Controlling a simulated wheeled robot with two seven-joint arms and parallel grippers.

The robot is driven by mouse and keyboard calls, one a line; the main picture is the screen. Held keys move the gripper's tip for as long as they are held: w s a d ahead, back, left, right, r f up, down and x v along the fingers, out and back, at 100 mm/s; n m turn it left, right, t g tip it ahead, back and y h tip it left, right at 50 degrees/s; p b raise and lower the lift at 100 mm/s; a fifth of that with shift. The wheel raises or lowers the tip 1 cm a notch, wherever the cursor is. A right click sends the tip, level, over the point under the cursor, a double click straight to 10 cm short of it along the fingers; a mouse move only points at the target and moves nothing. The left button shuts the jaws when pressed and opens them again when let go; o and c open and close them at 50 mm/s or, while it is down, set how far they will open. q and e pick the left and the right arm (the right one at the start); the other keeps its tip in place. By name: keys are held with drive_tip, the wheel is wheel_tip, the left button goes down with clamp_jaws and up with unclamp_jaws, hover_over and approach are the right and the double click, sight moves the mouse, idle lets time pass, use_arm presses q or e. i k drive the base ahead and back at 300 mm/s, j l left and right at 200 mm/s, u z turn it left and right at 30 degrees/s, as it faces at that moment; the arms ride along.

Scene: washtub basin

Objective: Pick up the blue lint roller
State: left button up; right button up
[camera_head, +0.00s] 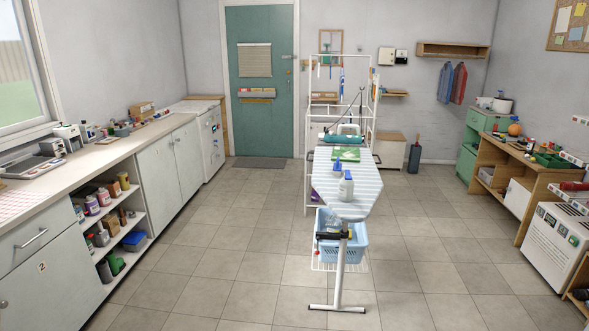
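I cannot tell for certain which thing is the blue lint roller; the candidates are small at this distance. A slender blue item (341,86) hangs upright on the white wire rack (308,110) behind the ironing board. Another small blue-and-white item (337,172) stands on the striped ironing board (364,192), beside a white bottle (346,187). A green folded cloth or booklet (346,154) lies farther back on the board. Neither of my grippers shows in the view.
The ironing board stands mid-room with a blue basket (352,248) under it. A long counter (110,157) with open shelves runs along the left. A wooden desk (545,181) and a white appliance (556,248) stand at right. The tiled floor (225,255) is clear on both sides.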

sight(337, 169)
drive_tip(key=i+z, duration=0.1)
drive_tip(key=i, duration=0.75)
drive_tip(key=i+j+z, duration=0.15)
drive_tip(key=i, duration=0.7)
